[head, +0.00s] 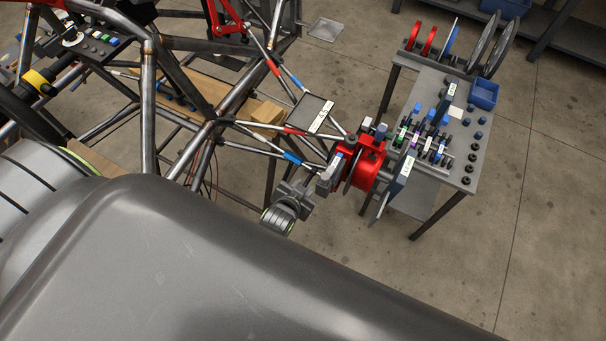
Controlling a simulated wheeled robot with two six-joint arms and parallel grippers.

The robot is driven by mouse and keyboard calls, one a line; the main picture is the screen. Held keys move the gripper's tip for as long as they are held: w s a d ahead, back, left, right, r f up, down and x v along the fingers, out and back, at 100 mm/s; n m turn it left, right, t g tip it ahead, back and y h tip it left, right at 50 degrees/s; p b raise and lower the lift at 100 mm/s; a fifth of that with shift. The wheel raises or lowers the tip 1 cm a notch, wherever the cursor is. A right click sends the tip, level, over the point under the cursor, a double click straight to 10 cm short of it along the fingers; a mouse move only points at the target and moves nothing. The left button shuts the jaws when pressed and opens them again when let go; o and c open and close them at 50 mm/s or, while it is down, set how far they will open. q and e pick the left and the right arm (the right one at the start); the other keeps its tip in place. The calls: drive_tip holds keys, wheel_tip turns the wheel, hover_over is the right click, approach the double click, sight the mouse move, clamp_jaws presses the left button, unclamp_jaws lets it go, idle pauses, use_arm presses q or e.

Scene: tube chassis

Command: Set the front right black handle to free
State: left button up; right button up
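A bright red hub part (367,168) sits at the right end of the tube chassis arms (287,131). A dark, thin curved part (352,172) stands at its left side; I cannot tell for sure whether it is the black handle or what setting it has. My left gripper (312,190) is just left of the red hub part, close to a grey block with a pale label (331,173). Its fingertips are small and overlap the parts behind, so contact and opening are unclear. My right gripper is not in view.
A grey workbench (457,172) at the right carries discs, small coloured parts and a blue bin (484,94). A blue-grey upright panel (400,178) stands between hub and bench. Bare concrete floor (530,250) lies right. My grey arm link fills the foreground.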

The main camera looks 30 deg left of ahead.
use_arm(q)
drive_tip(key=shift+o, duration=0.3)
drive_tip(key=shift+s+r+p, duration=0.4)
drive_tip(key=shift+r+p, duration=0.05)
drive_tip(key=shift+p, duration=0.15)
drive_tip(key=p+v, duration=1.3)
drive_tip(key=v, duration=0.3)
drive_tip(key=shift+s, duration=0.2)
